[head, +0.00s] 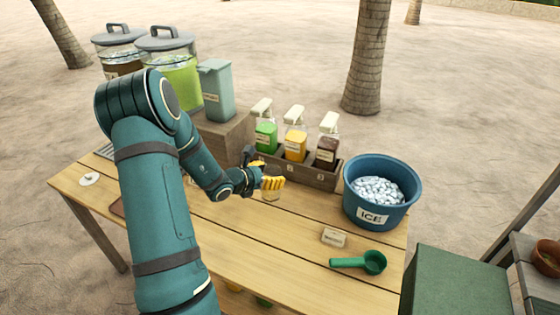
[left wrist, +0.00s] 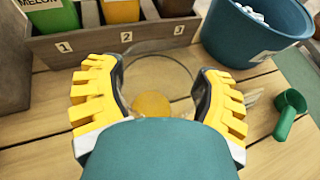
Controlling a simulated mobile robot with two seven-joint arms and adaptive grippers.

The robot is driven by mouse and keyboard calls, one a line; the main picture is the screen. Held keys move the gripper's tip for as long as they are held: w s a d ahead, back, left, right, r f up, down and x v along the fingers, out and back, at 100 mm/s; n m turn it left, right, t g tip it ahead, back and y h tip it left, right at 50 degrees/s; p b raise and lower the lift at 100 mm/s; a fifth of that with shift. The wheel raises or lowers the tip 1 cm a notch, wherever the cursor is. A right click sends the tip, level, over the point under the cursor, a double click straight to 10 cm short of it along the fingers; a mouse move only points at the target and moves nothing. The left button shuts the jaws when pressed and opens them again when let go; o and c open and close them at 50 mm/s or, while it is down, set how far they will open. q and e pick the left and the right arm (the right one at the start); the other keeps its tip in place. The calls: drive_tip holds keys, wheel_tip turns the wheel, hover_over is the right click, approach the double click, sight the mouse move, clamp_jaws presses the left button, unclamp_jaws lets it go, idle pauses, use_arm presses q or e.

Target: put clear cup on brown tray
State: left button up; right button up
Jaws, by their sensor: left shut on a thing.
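The clear cup (left wrist: 160,70) stands between the yellow-padded fingers of my left gripper (left wrist: 161,92), which is shut on it. An orange-yellow patch (left wrist: 152,104) shows at the cup's bottom. In the head view my left gripper (head: 268,181) is over the table's middle, in front of the bottle rack, and a little of the cup (head: 271,196) shows below the fingers. A brown edge, seemingly the brown tray (head: 117,206), shows at the table's left; my left arm hides the rest. My right gripper is not in view.
A wooden rack (head: 318,177) with green, yellow and dark bottles stands just behind the gripper. A blue ice bucket (head: 359,212), a small sign (head: 334,237) and a green scoop (head: 374,262) are to the right. Lidded jars (head: 178,78) stand at back left. The table's front middle is clear.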

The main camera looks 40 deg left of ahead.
use_arm(q)
drive_tip(key=s+d, duration=0.2)
drive_tip(key=s, duration=0.5)
drive_tip(key=s+a+n+y+p, duration=0.2)
drive_tip(key=s+a+y, duration=0.15)
drive_tip(key=a, duration=0.65)
drive_tip(key=s+a+n+y+p, duration=0.2)
drive_tip(key=s+a+n, duration=0.15)
drive_tip(key=a, duration=0.55)
drive_tip(key=s+a+r+n+g+y+p, duration=0.1)
drive_tip(key=s+a+r+n+g+y, duration=0.1)
drive_tip(key=s+a, duration=0.55)
drive_tip(key=s+a+r+n+g+y+p, duration=0.1)
drive_tip(key=s+a+r+n+y+p, duration=0.1)
drive_tip(key=s+a, duration=0.55)
wheel_tip(320, 180, down, 10)
drive_tip(key=b, duration=0.1)
drive_tip(key=shift+a+b, duration=0.3)
drive_tip(key=shift+a, duration=0.1)
drive_tip(key=shift+s+m, duration=0.1)
drive_tip(key=shift+m, duration=0.15)
drive_tip(key=shift+f, duration=0.15)
